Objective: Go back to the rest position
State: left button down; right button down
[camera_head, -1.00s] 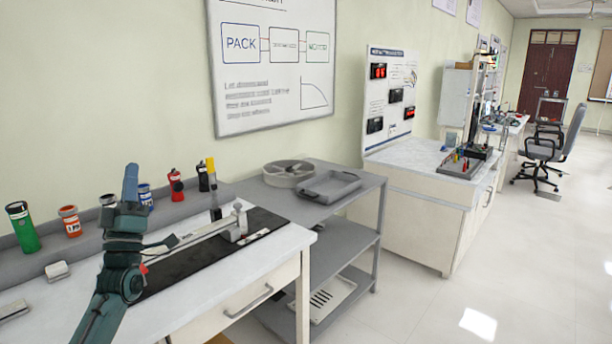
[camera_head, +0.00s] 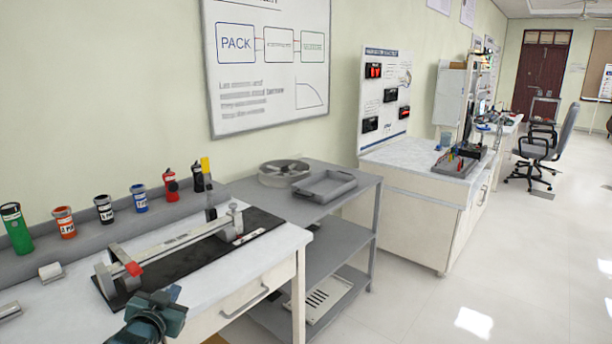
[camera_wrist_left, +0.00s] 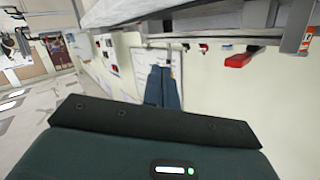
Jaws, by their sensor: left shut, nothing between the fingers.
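My left gripper (camera_head: 172,294) is at the lower edge of the head view, in front of the white bench's front edge. Its arm comes in from the bottom. In the left wrist view its two blue fingers (camera_wrist_left: 162,88) lie together, shut with nothing between them. It appears apart from the bench and everything on it. My right gripper is in neither view.
The white bench (camera_head: 222,266) carries a black mat with a metal rig (camera_head: 180,240) and a red clamp piece. Several coloured cylinders stand along its back ledge. A grey shelf cart (camera_head: 335,215) stands to the right. The floor (camera_head: 420,310) beyond is clear.

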pick_arm(q)
jog(key=s+d+f+g+h, duration=0.2)
jog(key=s+d+f, duration=0.6)
jog(key=s+f, duration=0.4)
jog(key=s+d+f+g, duration=0.1)
jog(key=s+d+f, duration=0.1)
jog(key=s, duration=0.8)
jog(key=s+d+f+g+h, duration=0.1)
jog(key=s+d, duration=0.4)
jog(key=s, duration=0.6)
jog(key=shift+d+f+n+g+h, duration=0.3)
jog(key=shift+f+g, duration=0.1)
jog(key=shift+g, duration=0.2)
